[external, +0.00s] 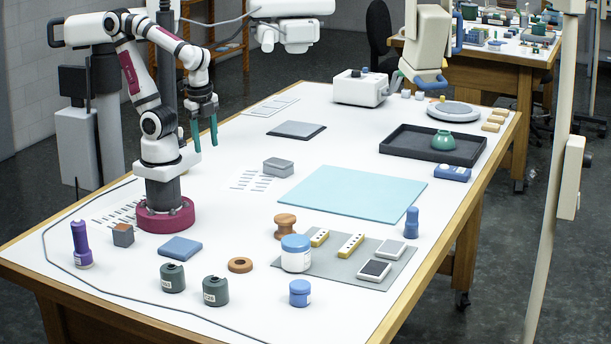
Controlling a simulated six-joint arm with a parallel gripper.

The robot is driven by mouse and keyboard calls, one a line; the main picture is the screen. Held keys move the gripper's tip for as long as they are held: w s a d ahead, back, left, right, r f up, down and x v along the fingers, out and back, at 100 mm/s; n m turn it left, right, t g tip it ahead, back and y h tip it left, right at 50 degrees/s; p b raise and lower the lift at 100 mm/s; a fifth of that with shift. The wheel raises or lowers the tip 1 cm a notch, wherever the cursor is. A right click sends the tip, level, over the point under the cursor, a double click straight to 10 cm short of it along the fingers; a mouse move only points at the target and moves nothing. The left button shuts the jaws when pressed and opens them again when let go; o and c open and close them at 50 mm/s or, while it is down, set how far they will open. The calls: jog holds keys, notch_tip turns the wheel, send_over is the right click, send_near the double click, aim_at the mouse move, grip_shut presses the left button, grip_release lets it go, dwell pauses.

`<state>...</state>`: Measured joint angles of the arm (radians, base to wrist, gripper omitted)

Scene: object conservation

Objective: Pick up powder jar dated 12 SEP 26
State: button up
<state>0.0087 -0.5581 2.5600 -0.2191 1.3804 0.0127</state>
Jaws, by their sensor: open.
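My gripper (204,132) is open and empty, pointing down high above the table near my base. Several jars stand at the front of the table, well away from it. A white jar with a blue lid (296,253) stands on the grey mat's left end. A small blue jar (300,293) stands in front of it. Two dark grey-green jars, the left one (172,277) and the right one (216,290), stand at the front left. All carry pale labels, but the dates are too small to read, so I cannot tell which is dated 12 SEP 26.
A purple bottle (81,244), a small cube (123,235), a blue pad (180,248), a brown ring (240,265) and a wooden spool (285,226) stand near the jars. A cable runs along the front left. The light-blue mat (352,195) is clear.

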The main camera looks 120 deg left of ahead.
jog(key=o, duration=0.8)
jog(key=n+t+h, duration=0.8)
jog(key=n+h, duration=0.5)
jog(key=n, duration=1.8)
send_near(298, 262)
jog(key=shift+w+d+f, duration=0.1)
jog(key=shift+w+d, duration=0.05)
jog(key=shift+w, duration=0.05)
jog(key=x, duration=0.5)
jog(key=shift+w+d+f, duration=0.15)
jog(key=shift+d, duration=0.2)
